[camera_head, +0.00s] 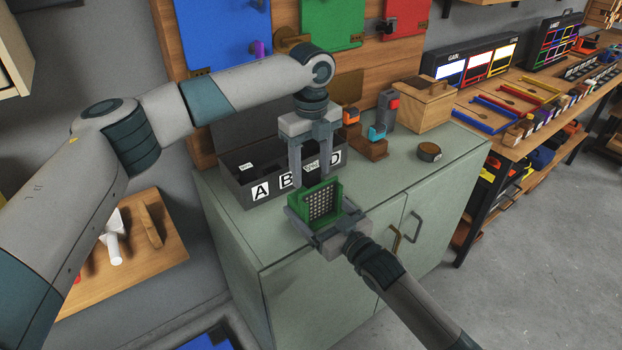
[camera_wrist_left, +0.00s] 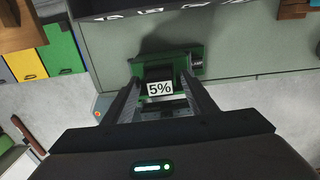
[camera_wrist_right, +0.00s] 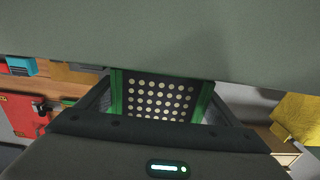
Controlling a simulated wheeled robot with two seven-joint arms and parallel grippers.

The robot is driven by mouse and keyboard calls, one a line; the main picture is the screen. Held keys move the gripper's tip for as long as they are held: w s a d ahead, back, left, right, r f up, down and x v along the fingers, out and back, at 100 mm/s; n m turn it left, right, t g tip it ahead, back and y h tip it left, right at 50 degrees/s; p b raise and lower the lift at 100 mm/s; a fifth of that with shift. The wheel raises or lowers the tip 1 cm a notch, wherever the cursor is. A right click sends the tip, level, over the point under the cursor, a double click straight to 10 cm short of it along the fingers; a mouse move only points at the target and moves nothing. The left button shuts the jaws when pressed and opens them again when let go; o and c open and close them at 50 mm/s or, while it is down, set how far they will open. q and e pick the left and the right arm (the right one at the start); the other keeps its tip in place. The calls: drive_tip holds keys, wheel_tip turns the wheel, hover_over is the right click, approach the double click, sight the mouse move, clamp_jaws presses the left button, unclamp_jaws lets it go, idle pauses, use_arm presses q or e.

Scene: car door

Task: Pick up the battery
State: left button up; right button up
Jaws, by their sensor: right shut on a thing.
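A green block (camera_head: 328,203) with a light-dotted dark face is held by my right gripper (camera_head: 316,220), whose fingers are shut on its sides. Its dotted face shows between the fingers in the right wrist view (camera_wrist_right: 160,97). In the left wrist view a dark piece with a white "5%" label (camera_wrist_left: 160,88), apparently the battery, sits at the green block. My left gripper (camera_head: 309,183) points down just above the green block, its fingers apart, on either side of the labelled piece in its wrist view. I cannot tell whether they touch it.
A dark box with letter labels (camera_head: 262,190) stands on the green cabinet (camera_head: 420,178), behind the grippers. A wooden box (camera_head: 424,104), a small wooden stand (camera_head: 372,148) and a round item (camera_head: 429,152) are to its right. The cabinet top at right is mostly clear.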

sight(311, 167)
use_arm(q)
drive_tip(key=c, duration=1.1)
drive_tip(key=shift+r, duration=0.1)
drive_tip(key=shift+c, duration=0.2)
wheel_tip(311, 167, up, 10)
drive_tip(key=shift+f, duration=0.1)
use_arm(e)
drive_tip(key=o, duration=1.3)
drive_tip(key=v, duration=1.2)
drive_tip(key=shift+d, duration=0.1)
